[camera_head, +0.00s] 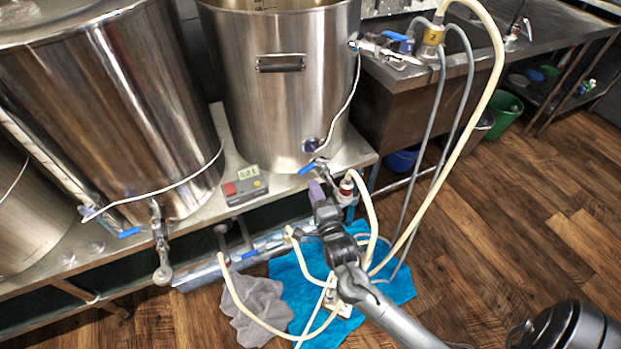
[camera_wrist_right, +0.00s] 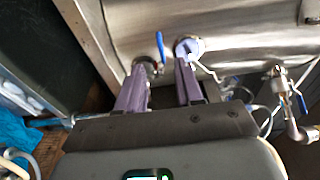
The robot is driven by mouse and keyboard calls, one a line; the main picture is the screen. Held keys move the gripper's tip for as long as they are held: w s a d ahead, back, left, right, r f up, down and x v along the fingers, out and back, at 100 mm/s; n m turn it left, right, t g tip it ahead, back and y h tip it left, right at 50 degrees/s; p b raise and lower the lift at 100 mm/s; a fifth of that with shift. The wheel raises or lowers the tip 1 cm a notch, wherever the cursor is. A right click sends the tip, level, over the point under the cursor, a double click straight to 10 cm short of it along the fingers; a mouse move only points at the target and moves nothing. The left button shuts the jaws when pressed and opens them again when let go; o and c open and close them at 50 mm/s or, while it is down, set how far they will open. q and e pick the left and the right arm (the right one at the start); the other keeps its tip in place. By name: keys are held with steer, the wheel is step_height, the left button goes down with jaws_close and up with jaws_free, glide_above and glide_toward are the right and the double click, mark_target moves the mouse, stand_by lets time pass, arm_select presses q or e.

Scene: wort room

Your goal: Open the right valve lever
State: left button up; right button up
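The right valve has a blue lever (camera_head: 307,168) low on the front of the right steel kettle (camera_head: 282,90). In the right wrist view the lever (camera_wrist_right: 160,46) stands out beyond the fingertips, across the gap between them. My right gripper (camera_head: 317,191) has purple fingers and is just below and in front of this valve. In the wrist view the gripper (camera_wrist_right: 160,88) is open, with nothing visible between its fingers. I cannot tell whether a finger touches the valve. My left gripper is not in view.
A larger kettle (camera_head: 105,100) stands at the left with its own blue-handled valve (camera_head: 128,232). A small control box (camera_head: 245,185) sits on the bench between them. Cream hoses (camera_head: 368,215) hang close to my right arm. Blue and grey cloths (camera_head: 262,305) lie on the floor.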

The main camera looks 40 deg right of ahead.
steer(key=shift+p+v, duration=0.3)
steer(key=shift+v, duration=1.2)
